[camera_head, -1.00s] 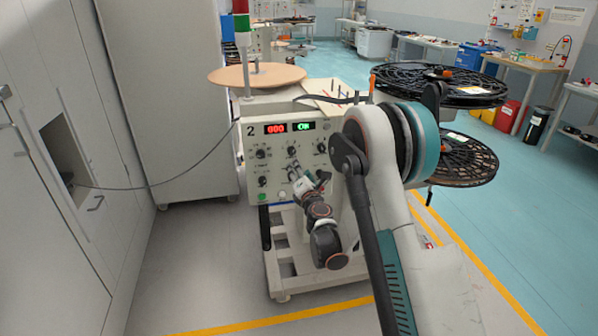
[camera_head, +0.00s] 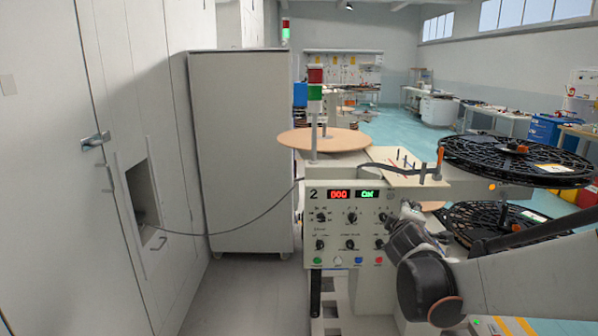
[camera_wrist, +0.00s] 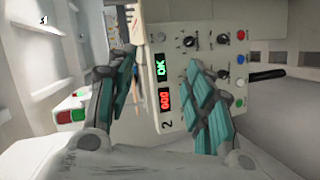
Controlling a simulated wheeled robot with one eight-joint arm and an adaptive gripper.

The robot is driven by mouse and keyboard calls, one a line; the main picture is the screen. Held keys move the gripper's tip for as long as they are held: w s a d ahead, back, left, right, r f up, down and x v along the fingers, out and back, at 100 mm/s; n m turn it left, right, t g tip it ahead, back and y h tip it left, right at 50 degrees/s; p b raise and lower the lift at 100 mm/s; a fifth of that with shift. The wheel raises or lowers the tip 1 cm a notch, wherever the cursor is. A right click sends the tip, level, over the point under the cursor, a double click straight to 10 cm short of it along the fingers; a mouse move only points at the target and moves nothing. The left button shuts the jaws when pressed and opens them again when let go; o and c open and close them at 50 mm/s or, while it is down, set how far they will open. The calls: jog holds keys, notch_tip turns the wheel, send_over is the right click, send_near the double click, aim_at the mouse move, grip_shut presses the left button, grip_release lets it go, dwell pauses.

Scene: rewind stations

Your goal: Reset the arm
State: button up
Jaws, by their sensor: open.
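My gripper (camera_wrist: 163,62) shows in the wrist view with two teal-padded fingers spread apart and nothing between them. Beyond it is the front panel of station 2 (camera_wrist: 180,125), turned sideways in that view. In the head view my arm comes in from the lower right, and its dark wrist (camera_head: 425,283) covers the panel's lower right part. The gripper end is small and partly hidden there, in front of the panel (camera_head: 340,245). I cannot tell whether it touches the panel. The red display (camera_head: 339,194) reads 000 and the green one (camera_head: 367,193) reads OK.
A brown disc (camera_head: 324,139) and black reels (camera_head: 515,160) sit on the station. A signal tower (camera_head: 315,90) rises above it. A tall cabinet (camera_head: 243,150) stands behind left. A cable (camera_head: 250,222) runs from the wall opening to the station. Floor left of the station is clear.

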jog(key=s+a+f+m+g+y, duration=0.1)
jog(key=s+a+f+m+g, duration=0.1)
jog(key=s, duration=0.9)
jog(key=s+a+f+m+g+y, duration=0.2)
jog(key=s+m, duration=0.3)
jog(key=s, duration=0.7)
jog(key=s+a+f+m+g+y, duration=0.1)
jog(key=s+a+f+m+g, duration=0.1)
jog(key=s, duration=0.9)
jog(key=shift+s+a+f+m+g+y, duration=0.15)
jog(key=shift+a+f+m+g+y, duration=0.15)
jog(key=shift+a+m+g, duration=0.65)
jog(key=shift+d+m+t, duration=0.25)
jog(key=shift+d+t, duration=0.05)
jog(key=shift+t, duration=0.15)
jog(key=shift+c, duration=0.4)
